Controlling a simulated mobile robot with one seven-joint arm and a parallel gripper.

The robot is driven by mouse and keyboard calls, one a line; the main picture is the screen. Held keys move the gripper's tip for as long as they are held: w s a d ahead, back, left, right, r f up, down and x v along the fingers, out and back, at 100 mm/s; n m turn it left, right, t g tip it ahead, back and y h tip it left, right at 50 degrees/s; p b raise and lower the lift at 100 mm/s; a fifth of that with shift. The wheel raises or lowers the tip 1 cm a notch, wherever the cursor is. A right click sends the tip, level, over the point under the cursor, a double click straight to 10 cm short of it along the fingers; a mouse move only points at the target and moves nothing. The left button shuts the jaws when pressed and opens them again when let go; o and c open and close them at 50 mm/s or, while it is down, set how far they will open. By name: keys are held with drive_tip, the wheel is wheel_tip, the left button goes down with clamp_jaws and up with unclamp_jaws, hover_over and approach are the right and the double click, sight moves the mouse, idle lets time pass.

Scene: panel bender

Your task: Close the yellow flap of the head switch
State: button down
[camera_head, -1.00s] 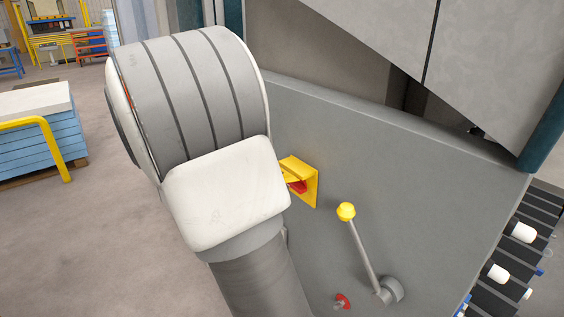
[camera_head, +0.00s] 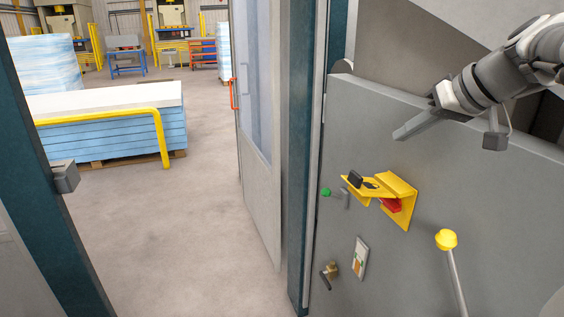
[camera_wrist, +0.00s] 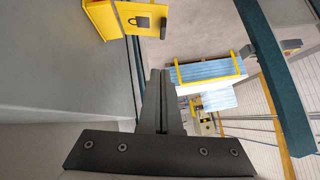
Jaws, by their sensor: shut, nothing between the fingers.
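The yellow head switch box (camera_head: 402,186) is mounted on the grey panel right of centre in the head view. Its yellow flap (camera_head: 355,189), with a black padlock mark, stands out to the left, open. A red part (camera_head: 391,204) shows under the yellow hood. My gripper (camera_head: 398,136) is shut and empty, above the switch and apart from it, its fingers pointing left. In the wrist view, the flap (camera_wrist: 158,20) is at the top, beyond and left of my shut fingertips (camera_wrist: 160,73). The inside of the box is partly hidden.
A lever with a yellow knob (camera_head: 446,239) stands out right of and below the switch. A green button (camera_head: 326,191) and a small black handle (camera_head: 327,277) are to the left. A dark door post (camera_head: 303,150) borders the panel. Open floor lies left of it.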

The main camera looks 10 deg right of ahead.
drive_tip(key=p, duration=0.1)
hover_over(365, 190)
wheel_tip(365, 190, down, 9)
drive_tip(key=shift+d+f, duration=0.1)
drive_tip(key=shift+d, duration=0.05)
drive_tip(key=shift+w+f, duration=0.1)
drive_tip(key=shift+f, duration=0.4)
drive_tip(key=shift+f, duration=0.1)
